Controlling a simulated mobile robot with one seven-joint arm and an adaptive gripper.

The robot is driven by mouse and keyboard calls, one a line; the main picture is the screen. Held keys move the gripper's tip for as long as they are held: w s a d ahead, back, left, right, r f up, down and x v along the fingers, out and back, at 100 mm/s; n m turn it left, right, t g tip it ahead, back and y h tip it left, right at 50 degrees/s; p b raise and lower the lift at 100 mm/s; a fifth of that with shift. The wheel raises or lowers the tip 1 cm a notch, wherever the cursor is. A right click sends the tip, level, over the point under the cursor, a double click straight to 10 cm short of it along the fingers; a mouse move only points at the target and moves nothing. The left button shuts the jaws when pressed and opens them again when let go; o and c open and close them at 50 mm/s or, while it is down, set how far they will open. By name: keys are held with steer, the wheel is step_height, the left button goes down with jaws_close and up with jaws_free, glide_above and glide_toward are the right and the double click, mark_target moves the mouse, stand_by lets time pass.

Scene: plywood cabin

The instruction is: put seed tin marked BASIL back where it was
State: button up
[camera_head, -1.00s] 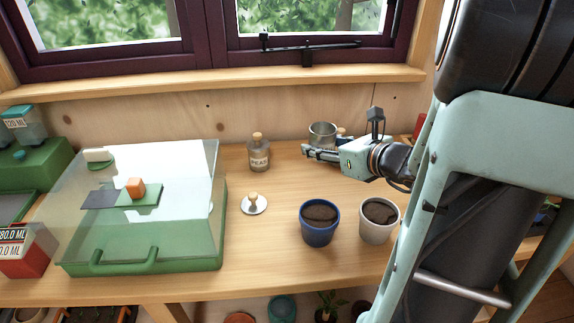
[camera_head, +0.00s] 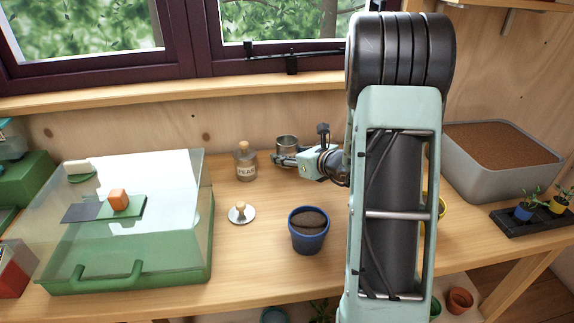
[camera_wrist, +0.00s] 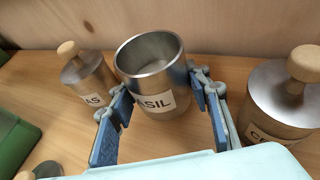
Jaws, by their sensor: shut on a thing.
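The metal seed tin marked BASIL (camera_wrist: 150,80) is upright and open at the top, near the back wall. It also shows in the head view (camera_head: 287,143). My gripper (camera_wrist: 163,108) is shut on it, with one finger on either side. I cannot tell whether its base touches the bench. A silver lid with a wooden knob (camera_head: 240,212) lies on the bench in front. The PEAS tin (camera_head: 246,163), with a wooden-knobbed lid, stands to the left, apart from the BASIL tin. Another lidded tin (camera_wrist: 280,105), its label partly cut off, stands to the right in the wrist view.
A green case with a clear cover (camera_head: 140,268) fills the bench's left. A blue soil pot (camera_head: 309,235) stands in front. A grey soil tub (camera_head: 470,180) and a seedling tray (camera_head: 525,220) are at the right. My arm hides the bench's middle right.

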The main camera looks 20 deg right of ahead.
mark_target(287, 172)
steer(key=shift+w+f, duration=0.2)
steer(key=shift+f, duration=1.55)
steer(key=shift+f+b, duration=0.1)
steer(key=shift+b, duration=0.25)
steer(key=shift+f, duration=0.15)
steer(key=o, duration=1.3)
steer(key=shift+r, duration=0.3)
steer(key=v, duration=1.2)
steer(key=shift+p, duration=0.4)
